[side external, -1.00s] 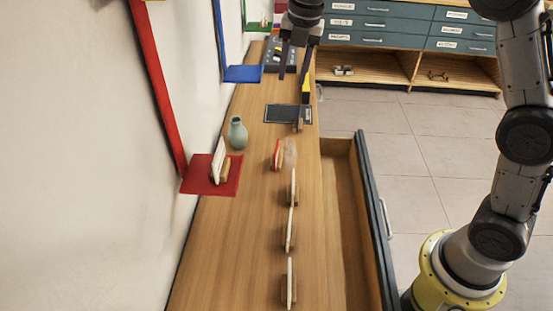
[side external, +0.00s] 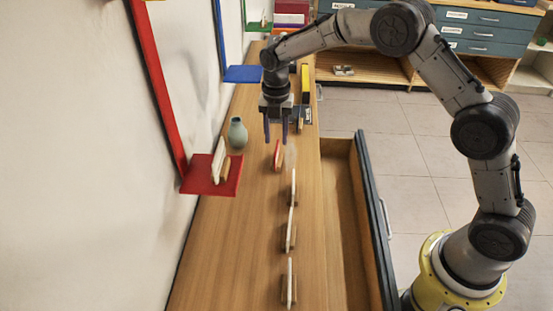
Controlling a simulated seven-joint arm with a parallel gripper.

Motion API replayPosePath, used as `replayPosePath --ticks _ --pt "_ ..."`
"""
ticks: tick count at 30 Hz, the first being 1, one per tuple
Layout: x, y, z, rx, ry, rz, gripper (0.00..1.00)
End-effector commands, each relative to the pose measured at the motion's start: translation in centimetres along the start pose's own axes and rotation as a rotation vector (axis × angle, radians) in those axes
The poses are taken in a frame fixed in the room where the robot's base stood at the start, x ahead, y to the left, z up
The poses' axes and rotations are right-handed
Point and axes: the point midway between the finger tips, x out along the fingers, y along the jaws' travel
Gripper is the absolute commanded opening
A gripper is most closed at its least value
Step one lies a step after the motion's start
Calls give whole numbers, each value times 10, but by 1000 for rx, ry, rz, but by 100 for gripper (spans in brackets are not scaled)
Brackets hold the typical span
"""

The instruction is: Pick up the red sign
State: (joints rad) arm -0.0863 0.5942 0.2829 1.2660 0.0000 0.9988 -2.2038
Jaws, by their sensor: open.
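The red sign (side external: 277,153) is a small upright card in a wooden holder on the wooden counter (side external: 232,235), seen nearly edge-on. It stands at the far end of a row of similar cards. My gripper (side external: 276,140) points down with its two dark fingers apart and nothing between them. In the picture its fingertips are just above the red sign. I cannot tell how much height or depth separates them.
White cards (side external: 290,230) in wooden holders line up nearer. A green vase (side external: 237,133) stands to the left. A red shelf (side external: 205,187) holds another card, and a blue shelf (side external: 243,74) lies beyond. An open drawer (side external: 350,220) sticks out on the right.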

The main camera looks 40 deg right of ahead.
Motion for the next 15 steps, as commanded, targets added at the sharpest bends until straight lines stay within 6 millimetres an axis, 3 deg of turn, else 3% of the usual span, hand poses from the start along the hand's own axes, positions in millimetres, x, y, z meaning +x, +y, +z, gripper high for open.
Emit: replayPosePath --ticks 15 --pt "53 -1 3 0 1 -1 42"
